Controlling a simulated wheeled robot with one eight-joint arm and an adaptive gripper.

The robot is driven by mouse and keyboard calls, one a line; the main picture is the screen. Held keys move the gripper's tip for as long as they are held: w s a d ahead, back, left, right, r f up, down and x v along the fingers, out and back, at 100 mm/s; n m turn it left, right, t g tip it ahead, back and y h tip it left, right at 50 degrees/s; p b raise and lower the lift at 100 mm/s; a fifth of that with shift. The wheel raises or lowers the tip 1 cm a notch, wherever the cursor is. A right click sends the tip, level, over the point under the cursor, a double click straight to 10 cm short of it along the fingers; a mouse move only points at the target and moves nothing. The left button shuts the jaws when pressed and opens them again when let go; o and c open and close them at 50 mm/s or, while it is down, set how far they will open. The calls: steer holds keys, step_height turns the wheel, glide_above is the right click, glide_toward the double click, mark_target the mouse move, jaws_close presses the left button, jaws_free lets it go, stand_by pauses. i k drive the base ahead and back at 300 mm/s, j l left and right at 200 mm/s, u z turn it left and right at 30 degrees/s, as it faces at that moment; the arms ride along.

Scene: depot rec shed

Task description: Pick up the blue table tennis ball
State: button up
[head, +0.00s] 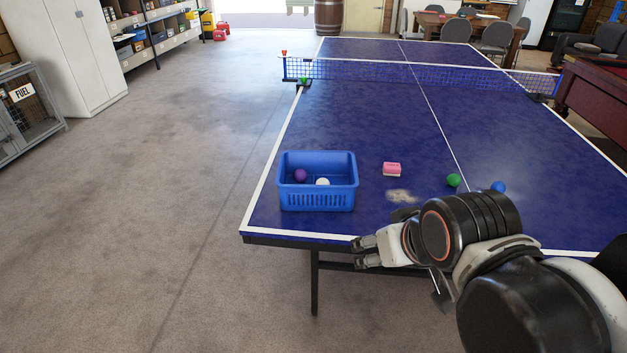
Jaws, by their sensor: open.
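The blue table tennis ball (498,186) lies on the blue table tennis table (400,222), toward its near right part. My arm partly covers the table just in front of the ball. A green ball (454,180) lies a little to its left. My gripper (357,253) is open and empty at the table's near edge, pointing left. It is well to the left of the blue ball and nearer to me, apart from it.
A blue basket (318,204) holding a purple ball (300,175) and a white ball (322,182) stands at the near left. The net (420,74) crosses farther back. Floor at left is clear.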

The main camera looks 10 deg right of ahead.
mark_target(500, 186)
steer(key=z, duration=1.35)
steer(key=i+l+u, duration=0.15)
steer(key=i+l, duration=0.15)
